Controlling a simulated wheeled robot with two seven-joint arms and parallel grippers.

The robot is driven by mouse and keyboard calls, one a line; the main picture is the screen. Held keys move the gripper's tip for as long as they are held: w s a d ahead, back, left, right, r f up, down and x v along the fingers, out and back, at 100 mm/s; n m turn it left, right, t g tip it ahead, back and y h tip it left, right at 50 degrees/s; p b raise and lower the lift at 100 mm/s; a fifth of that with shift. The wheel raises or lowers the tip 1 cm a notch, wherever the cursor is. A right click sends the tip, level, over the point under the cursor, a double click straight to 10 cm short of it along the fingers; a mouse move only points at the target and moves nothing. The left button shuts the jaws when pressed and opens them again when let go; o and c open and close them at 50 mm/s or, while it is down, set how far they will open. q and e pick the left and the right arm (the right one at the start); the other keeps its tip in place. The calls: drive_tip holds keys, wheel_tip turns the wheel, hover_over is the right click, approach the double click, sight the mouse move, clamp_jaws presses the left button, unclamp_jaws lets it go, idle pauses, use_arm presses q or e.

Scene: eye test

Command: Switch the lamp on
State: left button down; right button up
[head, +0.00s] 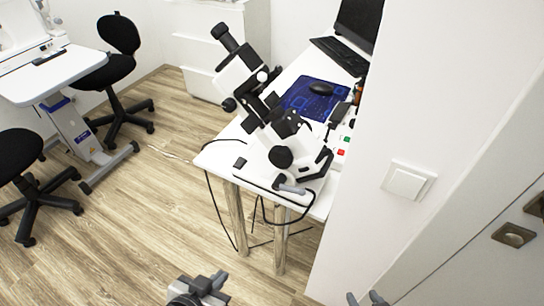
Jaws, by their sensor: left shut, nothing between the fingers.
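A black and white slit lamp (248,75) stands on a white table, tilted in the picture. A small green button and a red button (341,152) show on a white unit at the table's right side, partly hidden by the wall. I cannot tell whether the lamp is lit. My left gripper (216,282) is shut and empty at the bottom edge, well in front of and below the table. Two grey fingertips of my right gripper (365,298) show apart at the bottom edge, with nothing seen between them; the rest is out of view.
The white table (218,158) has a blue mat, a mouse and a keyboard. A white wall with a wall switch (409,182) stands close on the right, beside a door. Black cables hang below the table. Black chairs (118,70) stand left. The wooden floor between is clear.

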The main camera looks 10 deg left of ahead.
use_arm(q)
drive_tip(key=shift+s+f, duration=0.1)
drive_tip(key=shift+s, duration=0.05)
use_arm(e)
drive_tip(key=shift+w+a+r, duration=0.1)
drive_tip(key=shift+w+a, duration=0.05)
